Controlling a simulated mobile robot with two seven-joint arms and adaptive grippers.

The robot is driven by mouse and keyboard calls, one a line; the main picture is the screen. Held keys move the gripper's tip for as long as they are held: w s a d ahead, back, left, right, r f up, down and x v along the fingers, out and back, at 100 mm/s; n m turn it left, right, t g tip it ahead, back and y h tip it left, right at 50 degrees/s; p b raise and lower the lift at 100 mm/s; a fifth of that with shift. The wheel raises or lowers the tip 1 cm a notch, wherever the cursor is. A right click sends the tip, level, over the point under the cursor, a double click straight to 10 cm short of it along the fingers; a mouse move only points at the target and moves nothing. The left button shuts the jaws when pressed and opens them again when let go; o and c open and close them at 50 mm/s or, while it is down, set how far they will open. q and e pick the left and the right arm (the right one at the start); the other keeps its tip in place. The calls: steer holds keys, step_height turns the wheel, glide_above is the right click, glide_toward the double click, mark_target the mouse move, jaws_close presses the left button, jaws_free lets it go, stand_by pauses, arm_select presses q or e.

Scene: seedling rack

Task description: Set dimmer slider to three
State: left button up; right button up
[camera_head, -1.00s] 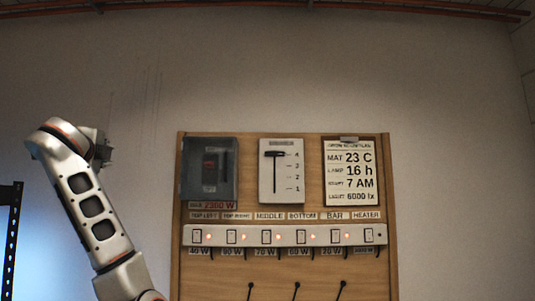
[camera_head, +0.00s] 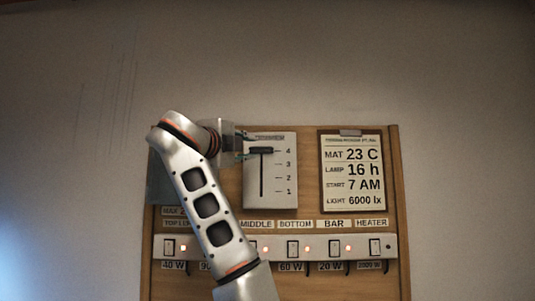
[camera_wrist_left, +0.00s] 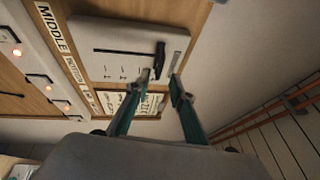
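The dimmer (camera_head: 284,175) is a pale panel with a vertical slot and marks 1 to 4. Its dark slider handle (camera_head: 261,150) stands at the top of the slot, level with the 4. My left gripper (camera_head: 245,146) is at the panel's upper left edge, its fingers pointing toward the handle. In the left wrist view the gripper (camera_wrist_left: 161,77) is open, its two green-grey fingers spread. The handle (camera_wrist_left: 160,56) shows just ahead, roughly between the tips; I cannot tell whether they touch. My right gripper is out of view.
A clipboard (camera_head: 328,200) with printed settings hangs right of the dimmer. Below runs a power strip (camera_head: 338,255) with several switches and lit lamps. My left arm covers most of the box at the board's left. The wall above is clear.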

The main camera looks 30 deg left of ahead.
mark_target(258, 148)
arm_select(q)
steer(key=shift+w+a+r, duration=0.1)
steer(key=shift+w, duration=0.55)
steer(key=p+x, duration=0.2)
steer(key=x, duration=0.3)
steer(key=shift+w+a, duration=0.1)
steer(key=shift+w, duration=0.15)
steer(key=shift+w+r+p, duration=0.1)
steer(key=shift+w+p, duration=0.2)
steer(key=shift+w, duration=0.05)
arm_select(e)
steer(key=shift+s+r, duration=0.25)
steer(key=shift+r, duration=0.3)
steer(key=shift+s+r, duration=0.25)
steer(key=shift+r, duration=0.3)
arm_select(q)
steer(key=shift+c, duration=0.4)
jaws_close()
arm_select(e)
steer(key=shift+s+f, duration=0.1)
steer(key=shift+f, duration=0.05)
